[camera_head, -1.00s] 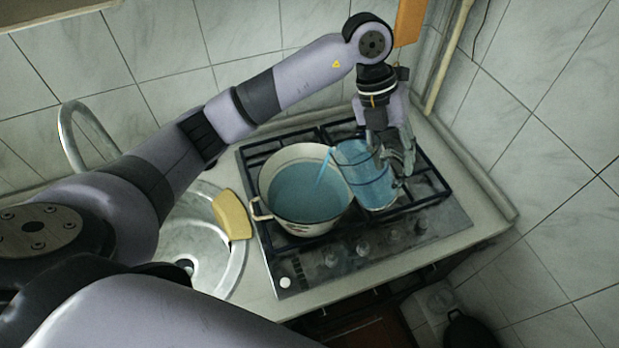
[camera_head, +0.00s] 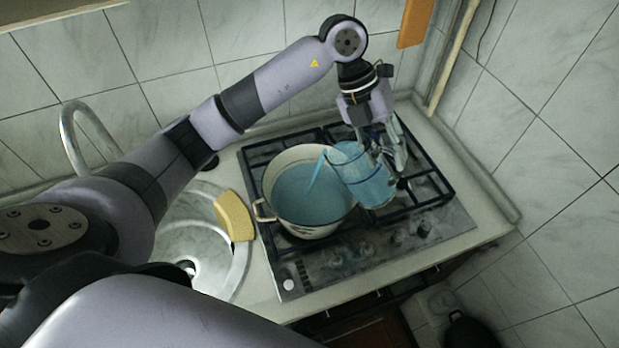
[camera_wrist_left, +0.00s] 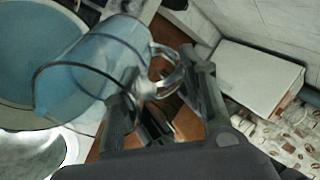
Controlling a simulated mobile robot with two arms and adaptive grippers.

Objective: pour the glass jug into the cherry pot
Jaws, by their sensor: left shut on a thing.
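The cherry pot (camera_head: 308,231), a cream enamel pot with a dark rim and side handle, stands on the hob with blue liquid inside. The glass jug (camera_head: 362,180), clear with blue liquid and dark bands, is tilted left, its lip over the pot's right rim. A blue stream (camera_head: 317,172) runs from its lip into the pot. My left gripper (camera_head: 384,152) is shut on the jug's handle at its right side. In the left wrist view the jug (camera_wrist_left: 92,72) lies between my gripper (camera_wrist_left: 165,103) and the pot (camera_wrist_left: 35,50). My right gripper is not seen.
The gas hob (camera_head: 400,235) has black grates. A round sink (camera_head: 195,245) with a curved tap (camera_head: 75,135) is on the left, with a yellow sponge (camera_head: 234,215) at its edge. Tiled walls close off the back and right. An orange board (camera_head: 414,22) hangs at the back.

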